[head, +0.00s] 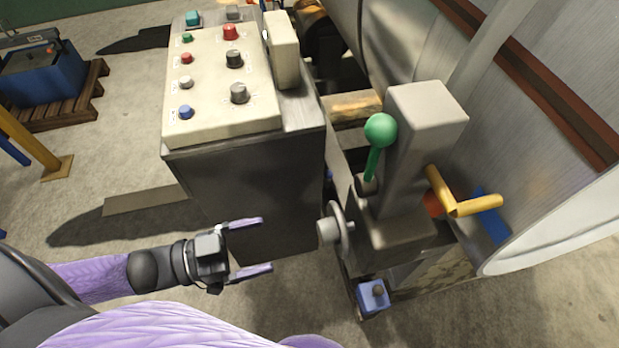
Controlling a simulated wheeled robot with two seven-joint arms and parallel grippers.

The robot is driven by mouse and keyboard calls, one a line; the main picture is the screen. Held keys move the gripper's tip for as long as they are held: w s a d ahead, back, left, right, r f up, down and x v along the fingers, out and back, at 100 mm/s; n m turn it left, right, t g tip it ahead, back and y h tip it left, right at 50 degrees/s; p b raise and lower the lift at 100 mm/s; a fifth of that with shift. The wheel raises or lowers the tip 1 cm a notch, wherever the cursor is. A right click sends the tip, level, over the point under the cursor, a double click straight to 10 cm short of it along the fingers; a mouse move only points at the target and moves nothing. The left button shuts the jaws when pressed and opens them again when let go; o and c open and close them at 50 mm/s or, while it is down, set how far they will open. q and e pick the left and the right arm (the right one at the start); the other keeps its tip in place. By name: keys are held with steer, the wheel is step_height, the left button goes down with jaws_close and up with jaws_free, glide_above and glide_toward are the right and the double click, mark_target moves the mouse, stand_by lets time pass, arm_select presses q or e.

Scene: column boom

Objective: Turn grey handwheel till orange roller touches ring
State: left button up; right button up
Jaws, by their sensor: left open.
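The grey handwheel (341,231), a thin disc with a hub on its left side, is seen nearly edge-on at the lower left of the grey machine head (402,200). My left gripper (266,245) is open and empty, its lilac fingers pointing right towards the hub. In the picture a gap separates the fingertips from it. A small orange part (433,204) shows behind the yellow crank handle (470,207); I cannot tell if it is the roller. Contact between roller and ring cannot be made out. My right gripper is out of view.
A control console (245,195) with several buttons and knobs stands behind my left gripper. A green-knobbed lever (380,130) rises above the handwheel. A blue box (373,297) sits below it. A large metal cylinder (540,130) fills the right. The floor at left is mostly open.

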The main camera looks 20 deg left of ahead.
mark_target(319, 234)
arm_select(q)
steer(key=x, duration=0.3)
steer(key=b+x, duration=0.1)
steer(key=x, duration=0.2)
steer(key=r+x, duration=0.1)
steer(key=x, duration=0.3)
steer(key=shift+s+d+b, duration=0.25)
steer(key=shift+s+b, duration=0.05)
steer(key=shift+b, duration=0.05)
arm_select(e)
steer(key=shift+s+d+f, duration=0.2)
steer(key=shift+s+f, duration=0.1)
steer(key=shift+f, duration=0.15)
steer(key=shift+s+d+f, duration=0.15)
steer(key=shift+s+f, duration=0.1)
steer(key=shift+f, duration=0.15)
arm_select(q)
steer(key=shift+c, duration=0.2)
